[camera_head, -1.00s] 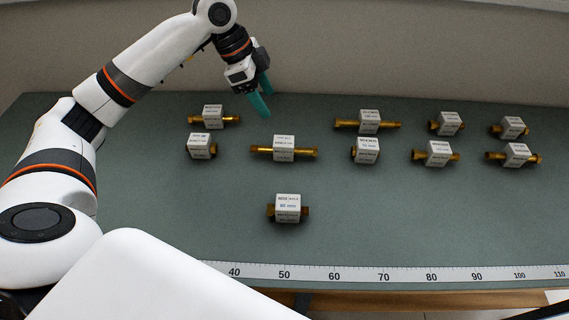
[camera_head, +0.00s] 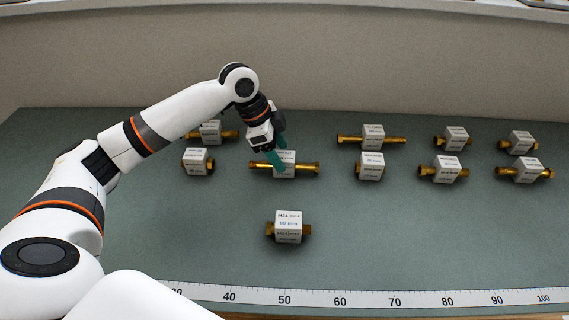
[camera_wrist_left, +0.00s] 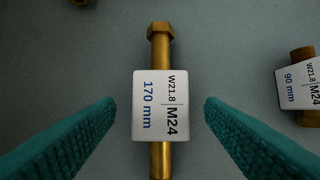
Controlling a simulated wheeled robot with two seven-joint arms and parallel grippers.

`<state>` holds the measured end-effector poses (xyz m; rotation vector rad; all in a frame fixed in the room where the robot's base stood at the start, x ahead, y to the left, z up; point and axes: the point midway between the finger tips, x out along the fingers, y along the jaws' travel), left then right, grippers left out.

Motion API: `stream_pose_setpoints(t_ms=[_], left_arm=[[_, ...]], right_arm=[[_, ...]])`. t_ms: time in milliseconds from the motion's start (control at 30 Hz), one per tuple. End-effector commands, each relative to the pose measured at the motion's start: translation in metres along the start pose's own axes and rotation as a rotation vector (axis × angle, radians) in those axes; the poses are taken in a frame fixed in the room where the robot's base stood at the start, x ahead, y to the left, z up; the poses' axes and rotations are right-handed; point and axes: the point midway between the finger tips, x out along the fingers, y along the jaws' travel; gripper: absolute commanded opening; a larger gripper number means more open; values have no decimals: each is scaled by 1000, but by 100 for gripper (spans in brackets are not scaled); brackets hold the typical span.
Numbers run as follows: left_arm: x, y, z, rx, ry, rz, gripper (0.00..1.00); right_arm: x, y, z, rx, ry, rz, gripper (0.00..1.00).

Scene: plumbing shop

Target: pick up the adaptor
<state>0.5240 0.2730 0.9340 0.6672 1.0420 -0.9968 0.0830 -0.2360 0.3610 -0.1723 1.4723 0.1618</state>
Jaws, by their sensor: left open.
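Several brass adaptors with white label blocks lie on the bench. My left gripper (camera_head: 279,165) is open, with teal fingers pointing down over a long brass adaptor (camera_head: 308,169). In the left wrist view, this adaptor (camera_wrist_left: 160,45) runs up and down the picture, its label reading W21.8, M24 and 170 mm. Its white block sits between the two open fingers (camera_wrist_left: 160,104), with a visible gap on each side. I cannot tell how far the fingertips are above it. The gripper partly hides the block in the head view. My right gripper is not in view.
A shorter adaptor (camera_head: 289,227) lies alone nearer the front. Another (camera_head: 198,162) lies close on the left, and one (camera_head: 370,166) on the right. A white ruler strip (camera_head: 340,301) runs along the front of the green bench top (camera_head: 400,240). A wall stands behind.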

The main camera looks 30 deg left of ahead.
Motion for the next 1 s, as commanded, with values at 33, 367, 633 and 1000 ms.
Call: stream_pose_setpoints(t_ms=[33,367,633,1000], left_arm=[[6,-1,2,0,0,-3,64],[45,-1,4,1,0,0,64],[45,-1,4,1,0,0,47],[44,-1,5,1,-1,1,10]], right_arm=[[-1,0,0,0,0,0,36],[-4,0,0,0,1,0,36],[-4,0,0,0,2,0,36],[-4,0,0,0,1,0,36]])
